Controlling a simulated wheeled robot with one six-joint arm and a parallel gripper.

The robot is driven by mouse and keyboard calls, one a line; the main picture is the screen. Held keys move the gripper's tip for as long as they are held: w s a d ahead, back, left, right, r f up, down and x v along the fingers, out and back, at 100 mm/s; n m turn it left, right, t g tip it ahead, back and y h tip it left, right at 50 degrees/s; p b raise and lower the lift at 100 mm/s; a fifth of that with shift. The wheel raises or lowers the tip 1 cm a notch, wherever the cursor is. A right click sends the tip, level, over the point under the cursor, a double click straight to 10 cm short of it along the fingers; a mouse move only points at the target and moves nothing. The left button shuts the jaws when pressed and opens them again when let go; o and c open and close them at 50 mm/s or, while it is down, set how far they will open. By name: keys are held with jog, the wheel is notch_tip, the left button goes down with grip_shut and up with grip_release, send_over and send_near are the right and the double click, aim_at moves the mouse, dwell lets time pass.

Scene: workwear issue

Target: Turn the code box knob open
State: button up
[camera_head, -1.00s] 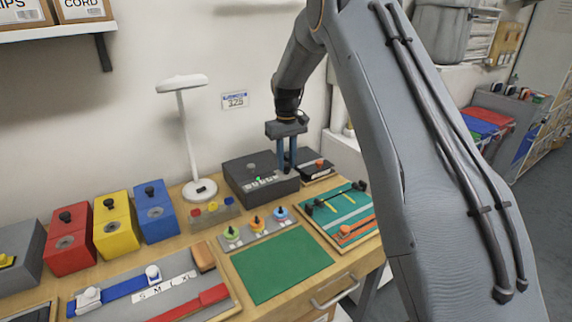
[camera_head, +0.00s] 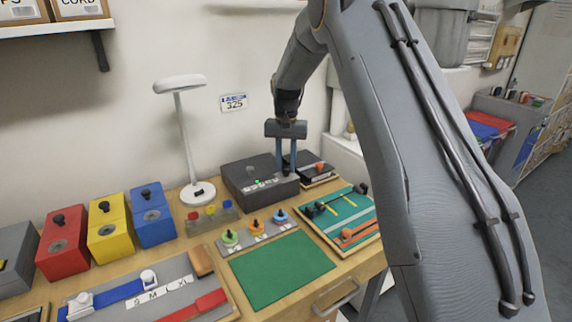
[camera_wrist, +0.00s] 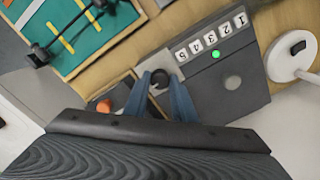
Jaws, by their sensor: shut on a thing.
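The code box (camera_head: 240,178) is a dark grey box at the back of the bench. Its top has a row of white number tiles (camera_wrist: 210,38) and a lit green light (camera_wrist: 216,54). My gripper (camera_head: 286,168) stands over the right end of the box with its blue fingers pointing down. In the wrist view the fingertips (camera_wrist: 161,82) are shut on a dark round knob (camera_wrist: 160,77) at the end of the tile row. The knob's pointing direction is hidden between the fingers. The box looks closed.
A dark case with an orange knob (camera_head: 320,167) stands close right of the box. A white lamp (camera_head: 183,130) stands on the left. A green board (camera_head: 352,222) and a row of coloured knobs (camera_head: 255,228) lie in front. The green mat (camera_head: 280,268) is bare.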

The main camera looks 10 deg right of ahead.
aim_at(286, 167)
dwell(0.4)
jog(key=o, duration=1.1)
jog(key=shift+c, duration=0.2)
jog(key=shift+r+b, duration=1.15)
jog(key=shift+r, duration=2.75)
jog(key=s+f+n, duration=0.2)
jog(key=s+f, duration=0.2)
jog(key=s, duration=1.4)
jog(key=s+f+n+t, duration=0.1)
jog(key=s+f, duration=0.4)
jog(key=s, duration=1.3)
jog(key=shift+a+f+n, duration=0.2)
jog(key=shift+f+n, duration=0.05)
jog(key=shift+n, duration=0.55)
